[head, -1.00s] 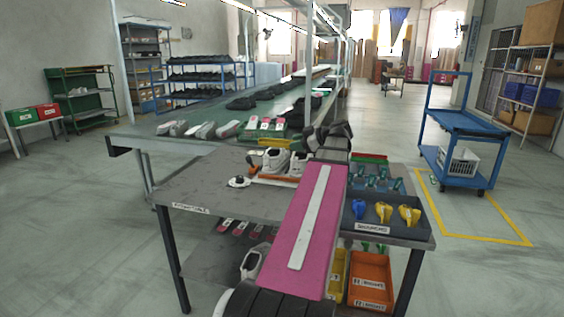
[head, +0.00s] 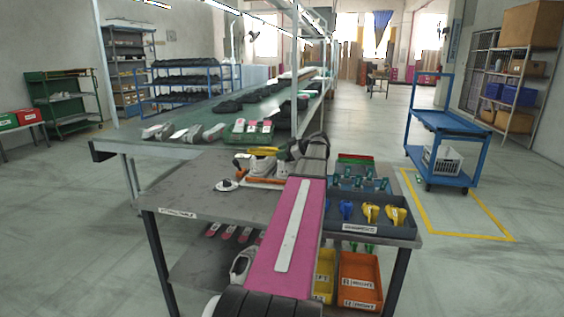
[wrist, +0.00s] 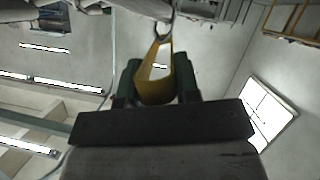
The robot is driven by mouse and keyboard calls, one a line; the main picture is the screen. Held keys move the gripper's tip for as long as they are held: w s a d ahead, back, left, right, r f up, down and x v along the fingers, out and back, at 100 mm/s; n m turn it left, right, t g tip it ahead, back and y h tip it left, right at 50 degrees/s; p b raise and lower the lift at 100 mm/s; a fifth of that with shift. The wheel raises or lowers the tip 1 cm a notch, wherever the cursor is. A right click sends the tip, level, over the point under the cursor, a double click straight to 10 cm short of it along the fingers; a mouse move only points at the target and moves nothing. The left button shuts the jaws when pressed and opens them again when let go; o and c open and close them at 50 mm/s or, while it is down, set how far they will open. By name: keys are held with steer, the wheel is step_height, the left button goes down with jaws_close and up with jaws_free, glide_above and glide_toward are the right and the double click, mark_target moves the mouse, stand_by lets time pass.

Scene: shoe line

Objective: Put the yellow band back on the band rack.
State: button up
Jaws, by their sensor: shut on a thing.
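The yellow band (wrist: 148,92) is a narrow loop in the wrist view, held between the two green fingers of my gripper (wrist: 157,78). A thin ring shows at its far end; I cannot tell whether it is joined to the band. In the head view my gripper (head: 284,149) is over the back of the grey table (head: 200,190), at the far end of my pink arm. A yellow patch there looks like the band, but it is small. I cannot pick out the band rack with certainty in either view.
A dark tray (head: 400,229) with blue and yellow pieces sits at the table's right. White shoes (head: 262,166) stand by my gripper. An orange bin (head: 360,284) is below. A conveyor (head: 190,112) runs behind. A blue trolley (head: 444,120) stands right. The table's left is mostly bare.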

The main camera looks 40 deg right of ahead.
mark_target(282, 161)
steer(key=shift+w+f, duration=0.1)
steer(key=shift+f, duration=1.8)
steer(key=o, duration=0.9)
steer(key=shift+f, duration=0.1)
steer(key=shift+f, duration=0.1)
